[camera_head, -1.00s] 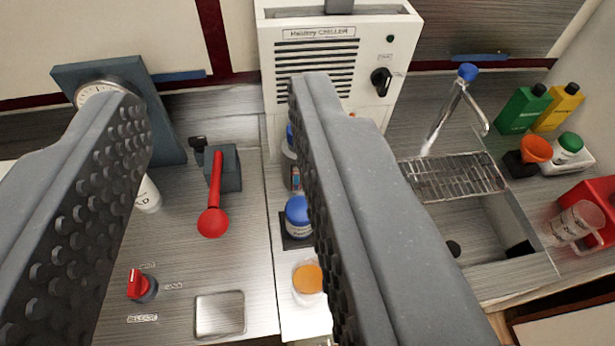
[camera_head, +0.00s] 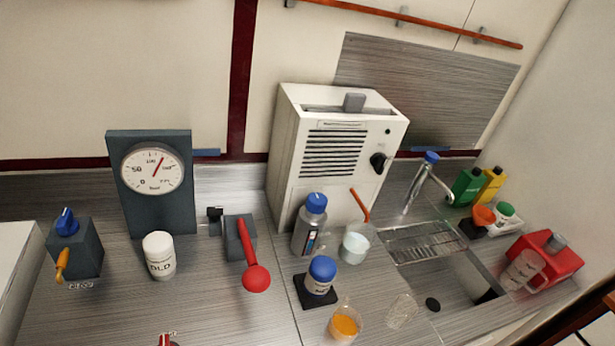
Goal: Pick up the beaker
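Several clear vessels could be the beaker. One beaker (camera_head: 355,246) with pale contents and an orange-red rod stands in front of the white chiller. A small beaker (camera_head: 345,323) with orange contents is at the front edge of the picture. A clear empty glass vessel (camera_head: 402,311) is right of it; its pose is hard to tell. Another clear vessel with markings (camera_head: 523,269) leans or stands by the red container at the right.
The chiller (camera_head: 335,160) stands at the back. A grey bottle (camera_head: 309,228) and a blue-capped jar (camera_head: 320,276) stand close to the vessels. A red-knobbed lever (camera_head: 256,278), white jar (camera_head: 160,255) and gauge (camera_head: 153,172) are left. The tap (camera_head: 420,182) and sink (camera_head: 455,285) are right.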

